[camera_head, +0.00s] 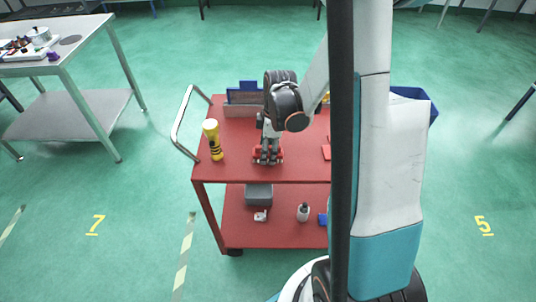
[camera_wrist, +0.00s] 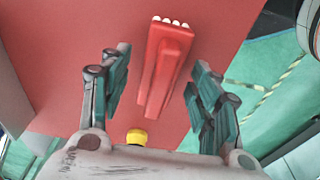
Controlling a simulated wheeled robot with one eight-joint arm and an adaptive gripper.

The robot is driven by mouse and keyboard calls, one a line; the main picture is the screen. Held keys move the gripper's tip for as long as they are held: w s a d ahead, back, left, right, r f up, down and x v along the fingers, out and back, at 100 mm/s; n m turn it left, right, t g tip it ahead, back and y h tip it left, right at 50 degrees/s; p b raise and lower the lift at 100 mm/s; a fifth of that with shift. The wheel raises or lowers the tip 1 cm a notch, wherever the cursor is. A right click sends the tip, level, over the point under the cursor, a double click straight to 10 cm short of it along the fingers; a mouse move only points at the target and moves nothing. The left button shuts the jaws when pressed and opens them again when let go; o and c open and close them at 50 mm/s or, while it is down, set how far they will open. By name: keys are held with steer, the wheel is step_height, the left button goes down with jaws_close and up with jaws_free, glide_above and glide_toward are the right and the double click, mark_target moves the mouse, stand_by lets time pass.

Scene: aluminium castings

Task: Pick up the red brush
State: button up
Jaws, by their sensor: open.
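The red brush (camera_wrist: 166,65) lies on the red top of the cart (camera_wrist: 228,25); its row of white bristles shows at the far end in the wrist view. My gripper (camera_wrist: 161,68) is open, with one finger to the left and one to the right of the brush, and a gap on both sides. In the head view my gripper (camera_head: 268,157) points down just over the cart top, with red showing around its fingertips. How far the fingertips are above the surface I cannot tell.
Another red item (camera_head: 326,152) lies to the right, partly hidden by my arm. The lower shelf holds a grey box (camera_head: 259,195) and a bottle (camera_head: 303,212).

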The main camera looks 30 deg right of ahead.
steer(key=shift+c, duration=0.6)
steer(key=c, duration=1.1)
steer(key=shift+c, duration=0.2)
step_height(320, 180, up, 20)
steer(key=p, duration=0.7)
steer(key=shift+r+p, duration=0.25)
steer(key=shift+p, duration=0.15)
